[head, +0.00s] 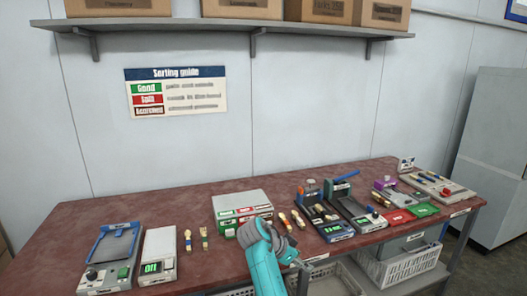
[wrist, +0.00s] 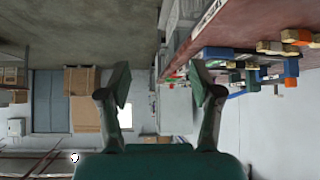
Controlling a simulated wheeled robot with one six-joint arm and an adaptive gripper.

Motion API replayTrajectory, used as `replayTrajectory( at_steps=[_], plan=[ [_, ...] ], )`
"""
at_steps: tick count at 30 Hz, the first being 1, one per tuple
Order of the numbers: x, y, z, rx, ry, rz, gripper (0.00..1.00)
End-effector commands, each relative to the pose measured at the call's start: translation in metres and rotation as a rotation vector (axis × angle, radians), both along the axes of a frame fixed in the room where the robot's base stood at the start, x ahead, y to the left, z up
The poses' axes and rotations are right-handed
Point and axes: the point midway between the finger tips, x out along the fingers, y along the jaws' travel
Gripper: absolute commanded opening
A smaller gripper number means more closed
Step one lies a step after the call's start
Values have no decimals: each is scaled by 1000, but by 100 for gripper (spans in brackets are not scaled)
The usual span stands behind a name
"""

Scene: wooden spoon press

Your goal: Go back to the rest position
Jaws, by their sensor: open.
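My gripper (wrist: 160,84) is open and empty in the wrist view, its two fingers wide apart with only distant room between them. In the head view my teal arm rises at the bottom centre in front of the table, and I cannot make out the fingertips there. Small wooden pieces, perhaps spoons, lie on the dark red table (head: 150,210): a pair (head: 188,240) left of the middle and more (head: 298,219) right of my arm. A press-like device with a blue handle (head: 345,176) stands at the right of the middle.
A blue-topped device (head: 115,243) and a white scale-like box (head: 158,256) stand at the left. A white sorting box (head: 243,204) is behind my arm. Red and green mats (head: 397,218) lie at the right. A shelf (head: 225,24) with boxes hangs above, and a grey cabinet (head: 497,160) stands right.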

Motion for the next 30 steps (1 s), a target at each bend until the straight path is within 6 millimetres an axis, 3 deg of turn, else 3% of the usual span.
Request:
replayTrajectory(
  at_steps=[8, 14, 21, 30],
  plan=[
    [-27, -18, -83, 4, 24, 151, 65],
    [-65, -33, -156, 10, 32, 312, 65],
    [-126, -47, -226, 19, 25, 491, 65],
    [-218, -58, -280, 20, -12, 691, 65]
  ],
)
